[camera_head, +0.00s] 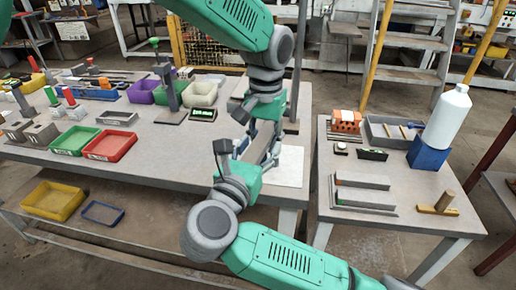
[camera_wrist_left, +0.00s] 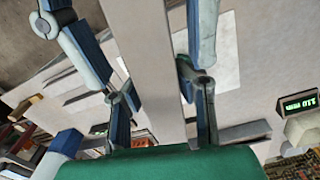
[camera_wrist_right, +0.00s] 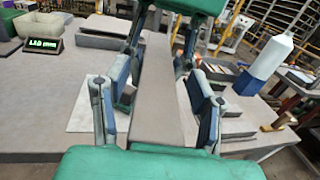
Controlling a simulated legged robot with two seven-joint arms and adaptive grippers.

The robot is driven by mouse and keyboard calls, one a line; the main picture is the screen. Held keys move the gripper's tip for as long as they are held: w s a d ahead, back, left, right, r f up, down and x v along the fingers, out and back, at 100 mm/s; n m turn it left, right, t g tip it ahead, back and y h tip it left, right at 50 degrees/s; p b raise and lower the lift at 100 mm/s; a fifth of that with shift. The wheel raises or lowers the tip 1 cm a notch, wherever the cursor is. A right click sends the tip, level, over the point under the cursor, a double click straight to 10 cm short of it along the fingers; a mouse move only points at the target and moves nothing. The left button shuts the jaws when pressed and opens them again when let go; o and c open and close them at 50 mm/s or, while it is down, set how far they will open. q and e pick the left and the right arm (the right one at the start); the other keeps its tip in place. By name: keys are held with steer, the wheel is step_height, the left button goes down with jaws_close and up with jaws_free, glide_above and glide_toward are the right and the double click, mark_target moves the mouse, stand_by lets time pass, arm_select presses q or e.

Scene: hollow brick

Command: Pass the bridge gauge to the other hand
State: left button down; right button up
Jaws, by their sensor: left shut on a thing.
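The bridge gauge, a long flat grey bar, is held up between my two grippers. It shows in the head view (camera_head: 257,147), the left wrist view (camera_wrist_left: 150,65) and the right wrist view (camera_wrist_right: 160,100). My left gripper (camera_head: 262,128), coming from above in the head view, is shut on it. My right gripper (camera_head: 248,154) faces it from below. In the right wrist view its fingers stand apart on either side of the bar, with narrow gaps visible. The gripping spots are partly hidden by the fingers in the head view.
Below the grippers is the table's right end with a pale sheet (camera_head: 289,166). Green (camera_head: 73,139) and red (camera_head: 109,146) trays and a green display (camera_head: 202,114) lie left. A side table with a white bottle (camera_head: 449,115) on a blue block (camera_head: 428,153) stands right.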

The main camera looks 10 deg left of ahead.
jaws_close()
arm_select(q)
steer(key=c, duration=1.3)
jaws_free()
